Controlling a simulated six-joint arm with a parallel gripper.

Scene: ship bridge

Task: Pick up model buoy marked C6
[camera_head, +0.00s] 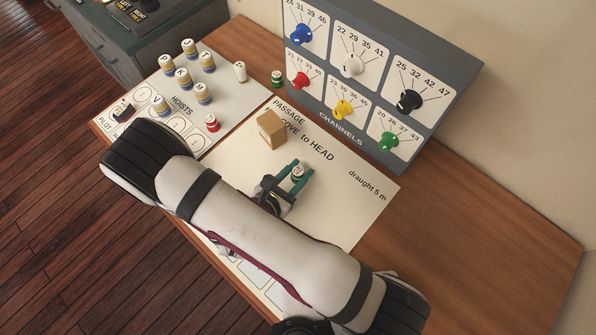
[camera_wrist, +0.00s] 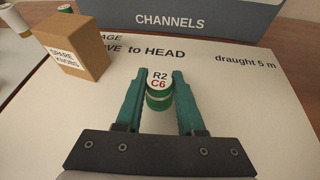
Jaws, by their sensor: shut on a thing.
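The model buoy marked C6 (camera_wrist: 158,89) has a white top reading R2 and C6 and a green body. It stands upright between the two green fingers of my gripper (camera_wrist: 156,95) in the wrist view. The fingers are shut on its sides. In the head view the buoy (camera_head: 298,172) shows its pale top between the fingertips of my gripper (camera_head: 289,175), over the white passage sheet (camera_head: 345,205). I cannot tell whether its base touches the sheet.
A cardboard box (camera_head: 271,129) marked SPARE KNOBS stands just behind and left of my gripper. The CHANNELS panel (camera_head: 372,85) with coloured knobs rises at the back. Several hoist pieces stand on the HOISTS board (camera_head: 222,82) at left. A green-and-white buoy (camera_head: 277,79) and a red one (camera_head: 212,123) stand nearby.

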